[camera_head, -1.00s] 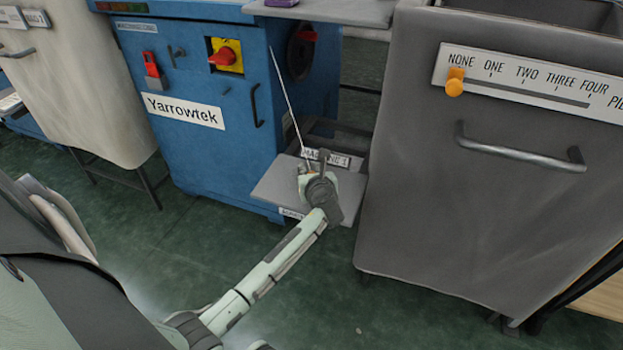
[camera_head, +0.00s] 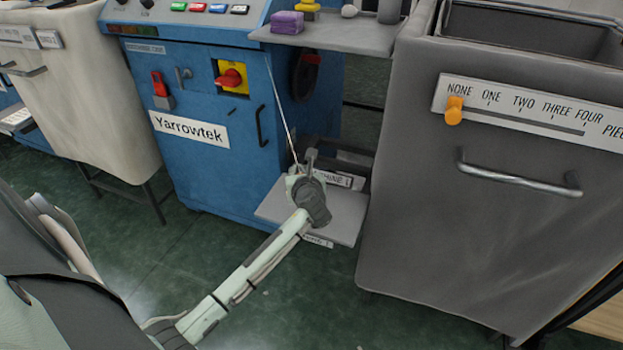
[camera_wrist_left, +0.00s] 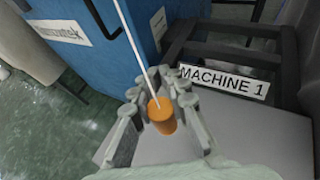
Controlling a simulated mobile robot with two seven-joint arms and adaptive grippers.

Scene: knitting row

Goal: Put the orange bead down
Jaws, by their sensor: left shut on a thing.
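My left gripper (camera_head: 299,178) is over the small grey shelf (camera_head: 345,222) at the foot of the blue machine. In the left wrist view the left gripper (camera_wrist_left: 156,100) is shut on an orange bead (camera_wrist_left: 163,122), a short cylinder between its fingers. A thin pale rod (camera_wrist_left: 136,45) runs up from the bead; whether it is fixed to the bead I cannot tell. In the head view the bead is hidden by the gripper. The gap between the bead and the shelf cannot be judged. My right gripper is not in view.
The blue Yarrowtek machine (camera_head: 215,165) stands behind. A grey bin (camera_head: 450,225) stands at right, with an orange knob (camera_head: 454,111) at NONE on its scale. A "MACHINE 1" label (camera_wrist_left: 223,82) lies behind the shelf. A purple block (camera_head: 287,23) sits on the upper shelf.

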